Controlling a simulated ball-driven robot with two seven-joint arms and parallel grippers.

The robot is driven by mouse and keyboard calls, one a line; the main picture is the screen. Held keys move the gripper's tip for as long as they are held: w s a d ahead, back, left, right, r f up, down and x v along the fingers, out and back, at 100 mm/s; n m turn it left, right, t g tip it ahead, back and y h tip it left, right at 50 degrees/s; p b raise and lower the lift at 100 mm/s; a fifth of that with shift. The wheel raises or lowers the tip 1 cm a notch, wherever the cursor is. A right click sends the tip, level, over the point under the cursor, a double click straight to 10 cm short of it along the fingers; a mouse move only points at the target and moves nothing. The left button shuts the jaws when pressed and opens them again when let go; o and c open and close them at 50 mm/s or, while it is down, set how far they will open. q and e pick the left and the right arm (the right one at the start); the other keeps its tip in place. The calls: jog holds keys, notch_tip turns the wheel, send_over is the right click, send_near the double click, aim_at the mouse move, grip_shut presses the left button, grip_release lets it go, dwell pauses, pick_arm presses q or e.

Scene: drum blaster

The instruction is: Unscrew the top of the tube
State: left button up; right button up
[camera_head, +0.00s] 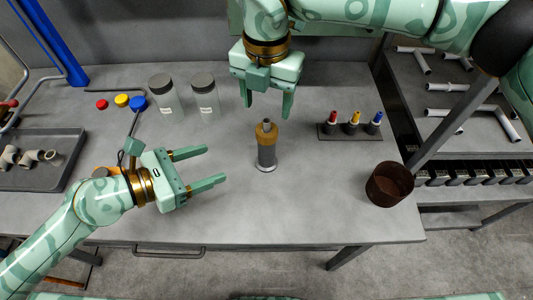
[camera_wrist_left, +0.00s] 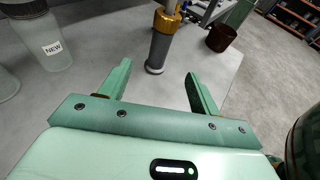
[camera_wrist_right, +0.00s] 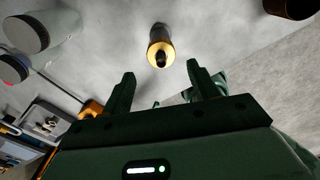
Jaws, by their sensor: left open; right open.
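The tube (camera_head: 266,152) stands upright on the grey table, with a dark grey body and a brass-coloured top (camera_head: 266,130) with a small dark tip. My left gripper (camera_head: 216,166) is open and empty, to the left of the tube, with its fingers pointing toward it and apart from it. In the left wrist view the tube (camera_wrist_left: 158,50) stands beyond the fingertips. My right gripper (camera_head: 268,112) is open, above and behind the tube with its fingers pointing down. In the right wrist view the brass top (camera_wrist_right: 160,52) shows beyond the fingertips, untouched.
Two lidded jars (camera_head: 205,100) stand at the back left. A rack with red, yellow and blue tipped pieces (camera_head: 350,130) stands to the right. A brown bin (camera_head: 389,184) is at the right edge. A tray of fittings (camera_head: 60,178) is at the left. The front middle table is clear.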

aim_at(259, 147)
pick_arm(q)
jog(key=x, duration=1.5)
jog(key=shift+d, duration=0.4)
